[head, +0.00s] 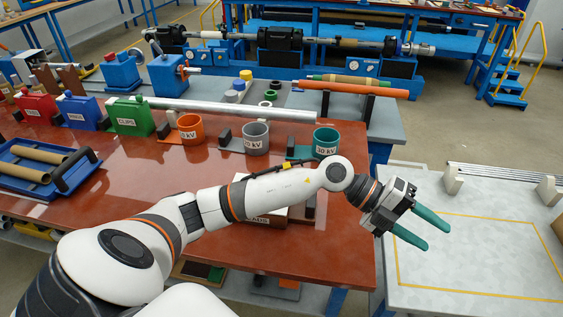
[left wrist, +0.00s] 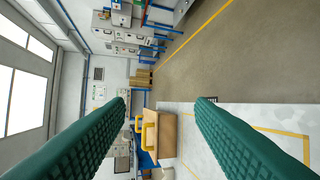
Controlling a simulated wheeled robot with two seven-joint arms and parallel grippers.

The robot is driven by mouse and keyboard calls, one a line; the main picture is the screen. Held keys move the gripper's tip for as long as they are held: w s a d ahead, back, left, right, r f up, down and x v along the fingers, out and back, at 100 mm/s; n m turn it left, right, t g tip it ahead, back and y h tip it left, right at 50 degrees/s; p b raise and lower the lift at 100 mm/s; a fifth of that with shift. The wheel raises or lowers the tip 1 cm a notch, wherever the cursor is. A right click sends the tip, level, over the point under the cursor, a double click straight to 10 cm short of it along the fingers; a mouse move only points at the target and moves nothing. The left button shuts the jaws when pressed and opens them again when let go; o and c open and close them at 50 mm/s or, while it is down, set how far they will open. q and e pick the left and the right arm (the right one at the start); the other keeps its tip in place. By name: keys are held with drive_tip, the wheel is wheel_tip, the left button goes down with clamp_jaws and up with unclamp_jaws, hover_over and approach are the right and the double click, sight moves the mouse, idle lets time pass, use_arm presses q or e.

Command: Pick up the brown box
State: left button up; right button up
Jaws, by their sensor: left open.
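My left gripper (head: 436,234) reaches over the right end of the red-brown table toward the pale table at the right. Its two green fingers are apart with nothing between them, also in the left wrist view (left wrist: 163,98). A box with a pale, lettered front (head: 262,219) lies on the red-brown table, mostly hidden behind my left arm; I cannot tell whether it is the brown box. In the left wrist view a tan, box-like shape (left wrist: 165,135) with yellow parts beside it shows beyond the fingers. My right gripper is not in view.
The pale table (head: 480,250) has a yellow outline and a clear middle. Metal rods lie along its back.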

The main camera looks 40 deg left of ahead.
use_arm(q)
drive_tip(key=w+a+f+n+g+y, duration=0.15)
drive_tip(key=a+y, duration=0.55)
drive_tip(key=a, duration=0.7)
drive_tip(key=w+a+f+n+g+y, duration=0.1)
drive_tip(key=w+a+f+n+y, duration=0.15)
drive_tip(key=a+y, duration=0.85)
drive_tip(key=f+h, duration=0.1)
drive_tip(key=f, duration=0.1)
drive_tip(key=a+f+h+p, duration=0.1)
drive_tip(key=f, duration=0.1)
drive_tip(key=a+f+m+h, duration=0.1)
drive_tip(key=f, duration=0.1)
drive_tip(key=shift+s+a+p, duration=0.25)
drive_tip(key=shift+s+p, duration=0.15)
drive_tip(key=shift+d+f+p, duration=0.1)
drive_tip(key=shift+f+p, duration=0.35)
drive_tip(key=shift+f, duration=0.15)
wheel_tip(320, 180, down, 4)
drive_tip(key=shift+w+f+p, duration=0.1)
drive_tip(key=shift+w+p, duration=0.05)
drive_tip(key=shift+p, duration=0.45)
clamp_jaws()
